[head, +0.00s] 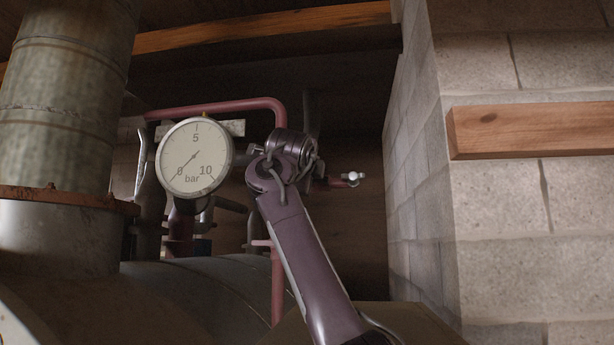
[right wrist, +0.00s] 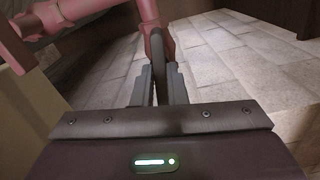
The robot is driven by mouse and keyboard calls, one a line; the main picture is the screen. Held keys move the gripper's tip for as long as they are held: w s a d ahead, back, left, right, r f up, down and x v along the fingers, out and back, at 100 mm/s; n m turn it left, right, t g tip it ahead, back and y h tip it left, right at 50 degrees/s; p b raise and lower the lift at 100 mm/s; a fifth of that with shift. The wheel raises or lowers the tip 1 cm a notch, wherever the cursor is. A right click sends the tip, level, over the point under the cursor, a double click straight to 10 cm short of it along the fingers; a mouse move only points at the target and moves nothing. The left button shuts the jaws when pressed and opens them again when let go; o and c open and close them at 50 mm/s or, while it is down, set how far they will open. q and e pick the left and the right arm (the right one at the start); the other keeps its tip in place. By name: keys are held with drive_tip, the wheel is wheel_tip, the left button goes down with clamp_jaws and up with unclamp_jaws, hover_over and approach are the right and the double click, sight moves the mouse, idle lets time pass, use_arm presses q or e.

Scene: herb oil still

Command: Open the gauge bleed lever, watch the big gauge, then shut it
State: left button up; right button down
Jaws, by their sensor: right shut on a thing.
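The big gauge (head: 195,158) is a round white dial marked 0, 5, 10 and bar in the head view. Its needle lies on a diagonal, with the lower-left end close to the 0. In the right wrist view my right gripper (right wrist: 158,90) is shut on a dark lever (right wrist: 158,48), which stands between the two fingers beside a red pipe fitting. In the head view my right arm reaches up just right of the gauge; its wrist hides the fingers and the lever. My left gripper is out of view.
A red pipe (head: 220,106) arches over the gauge. A small pale fitting (head: 353,178) ends a red stub right of my wrist. A thick metal flue (head: 65,90) stands at left. A block wall (head: 530,220) with a wooden beam (head: 535,130) closes off the right.

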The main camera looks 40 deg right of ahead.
drive_tip(key=shift+d+f+m, duration=0.1)
drive_tip(key=shift+f+m, duration=0.05)
drive_tip(key=shift+m, duration=7.85)
drive_tip(key=c, duration=1.5)
unclamp_jaws()
drive_tip(key=shift+w+d, duration=0.1)
drive_tip(key=shift+o, duration=0.2)
